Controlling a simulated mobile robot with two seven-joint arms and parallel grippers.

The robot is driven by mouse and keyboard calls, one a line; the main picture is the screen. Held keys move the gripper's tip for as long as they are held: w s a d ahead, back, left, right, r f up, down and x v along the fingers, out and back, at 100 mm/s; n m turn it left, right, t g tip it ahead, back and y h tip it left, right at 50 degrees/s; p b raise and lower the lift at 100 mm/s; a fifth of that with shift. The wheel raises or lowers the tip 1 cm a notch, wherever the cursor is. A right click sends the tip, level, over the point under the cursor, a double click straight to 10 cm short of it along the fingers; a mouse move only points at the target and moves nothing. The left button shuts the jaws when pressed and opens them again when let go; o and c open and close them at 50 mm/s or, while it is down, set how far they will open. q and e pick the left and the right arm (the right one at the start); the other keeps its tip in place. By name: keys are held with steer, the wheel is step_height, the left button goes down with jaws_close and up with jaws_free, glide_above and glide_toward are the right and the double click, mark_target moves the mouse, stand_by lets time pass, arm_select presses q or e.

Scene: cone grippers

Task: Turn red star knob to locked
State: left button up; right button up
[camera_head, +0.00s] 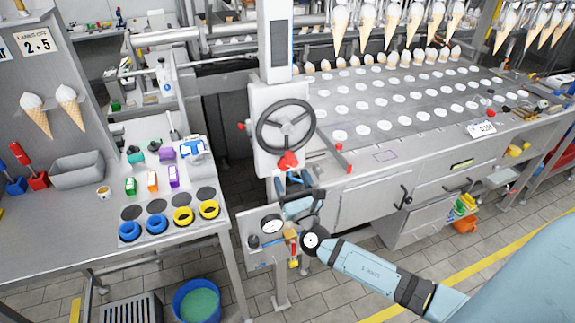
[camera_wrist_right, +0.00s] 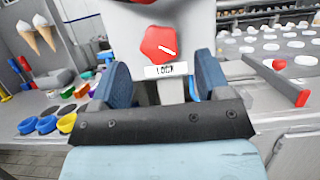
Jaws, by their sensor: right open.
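The red star knob (camera_head: 288,160) sits under the dark handwheel on the front of the grey column. In the right wrist view the knob (camera_wrist_right: 158,42) shows large, with a short white mark slanting down to the right. A white label reading "LOCK" (camera_wrist_right: 166,71) is just below it. My right gripper (camera_head: 292,184) is just below and in front of the knob. In the right wrist view its two blue fingers (camera_wrist_right: 162,78) stand wide apart, with the knob and label seen between and beyond them. Nothing is between the fingers. My left gripper is not in view.
The handwheel (camera_head: 285,126) is close above the knob. A red lever (camera_head: 341,160) sticks up from the machine to the right. A gauge panel (camera_head: 265,238) stands below my right wrist. The workbench (camera_head: 70,225) with colored rings is at left.

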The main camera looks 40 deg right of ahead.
mark_target(286, 167)
steer(key=x, duration=0.2)
steer(key=shift+w+r, duration=0.15)
steer(key=shift+w, duration=0.05)
steer(key=shift+w+d+p, duration=0.15)
steer(key=shift+w+p, duration=0.15)
steer(key=shift+w, duration=0.1)
steer(key=c, duration=0.9)
